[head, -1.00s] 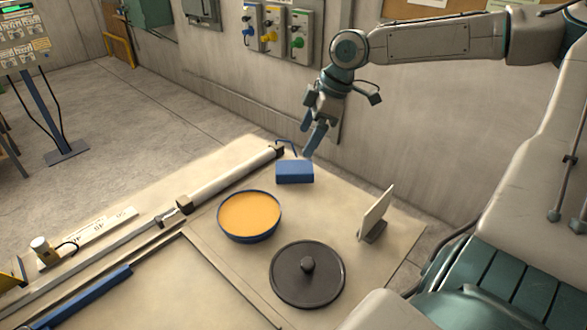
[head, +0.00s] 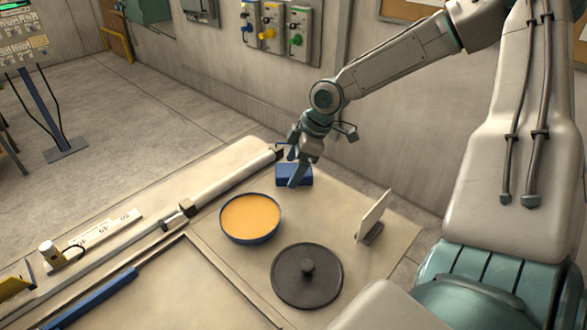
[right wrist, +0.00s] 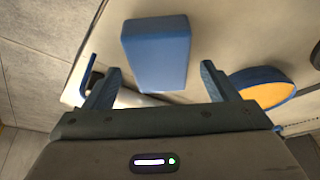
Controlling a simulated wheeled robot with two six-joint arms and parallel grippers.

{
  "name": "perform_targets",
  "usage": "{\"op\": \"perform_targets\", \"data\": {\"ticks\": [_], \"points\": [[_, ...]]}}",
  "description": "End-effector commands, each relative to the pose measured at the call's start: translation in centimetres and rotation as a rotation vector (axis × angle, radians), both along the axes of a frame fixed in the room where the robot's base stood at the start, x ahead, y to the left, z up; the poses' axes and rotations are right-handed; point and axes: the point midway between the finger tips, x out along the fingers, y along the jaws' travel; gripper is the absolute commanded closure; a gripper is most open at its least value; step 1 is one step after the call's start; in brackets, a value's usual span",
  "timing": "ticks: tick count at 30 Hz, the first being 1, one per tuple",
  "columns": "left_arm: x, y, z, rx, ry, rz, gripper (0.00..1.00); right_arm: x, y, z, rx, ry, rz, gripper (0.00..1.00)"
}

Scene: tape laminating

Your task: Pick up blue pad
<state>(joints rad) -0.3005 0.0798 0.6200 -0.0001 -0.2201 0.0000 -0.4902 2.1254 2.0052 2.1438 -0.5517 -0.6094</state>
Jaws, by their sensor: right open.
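The blue pad (head: 304,176) is a small blue block lying flat near the far corner of the table. In the right wrist view the blue pad (right wrist: 155,52) lies ahead of and between the two fingers, and I see no contact. My right gripper (head: 296,182) hangs above the pad with its fingers pointing down, covering part of it in the head view. In the right wrist view the right gripper (right wrist: 160,82) is open and empty, its fingers spread wider than the pad. My left gripper is out of view.
A blue-rimmed bowl with orange contents (head: 250,217) stands left of and nearer than the pad. A dark round lid-like disc (head: 306,276) and a tilted pale panel on a stand (head: 374,216) are also on the table (head: 400,250). A long roller (head: 232,185) runs to the left.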

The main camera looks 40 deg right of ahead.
Motion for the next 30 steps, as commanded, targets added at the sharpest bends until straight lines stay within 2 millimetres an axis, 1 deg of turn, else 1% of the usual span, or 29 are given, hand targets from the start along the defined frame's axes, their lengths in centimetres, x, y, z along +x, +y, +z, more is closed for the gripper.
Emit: {"op": "perform_targets", "data": {"ticks": [3,6,13,14,18,21,22,23,30], "points": [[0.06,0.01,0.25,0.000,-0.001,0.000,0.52,0.13,0.20,-0.70,-0.002,0.002,-0.001,0.20],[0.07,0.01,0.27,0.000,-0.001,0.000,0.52,0.22,0.28,-0.97,-0.001,0.000,-0.001,0.20],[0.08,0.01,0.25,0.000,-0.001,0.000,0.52,0.26,0.29,-1.01,-0.001,-0.001,-0.002,0.20],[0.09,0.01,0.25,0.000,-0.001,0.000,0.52,0.26,0.29,-1.01,-0.001,-0.001,-0.002,0.24],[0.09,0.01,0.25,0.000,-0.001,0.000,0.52,0.25,0.28,-1.00,-0.001,-0.001,-0.002,0.51],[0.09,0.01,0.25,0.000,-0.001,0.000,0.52,0.25,0.28,-0.99,0.000,0.000,-0.001,0.68],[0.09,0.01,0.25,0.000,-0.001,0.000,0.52,0.26,0.29,-0.99,-0.001,-0.001,-0.002,0.68],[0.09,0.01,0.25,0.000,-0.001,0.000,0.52,0.25,0.29,-0.98,-0.001,-0.001,-0.002,0.72],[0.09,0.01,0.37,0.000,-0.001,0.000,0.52,0.23,0.28,-0.85,-0.001,-0.001,-0.002,0.72]]}}
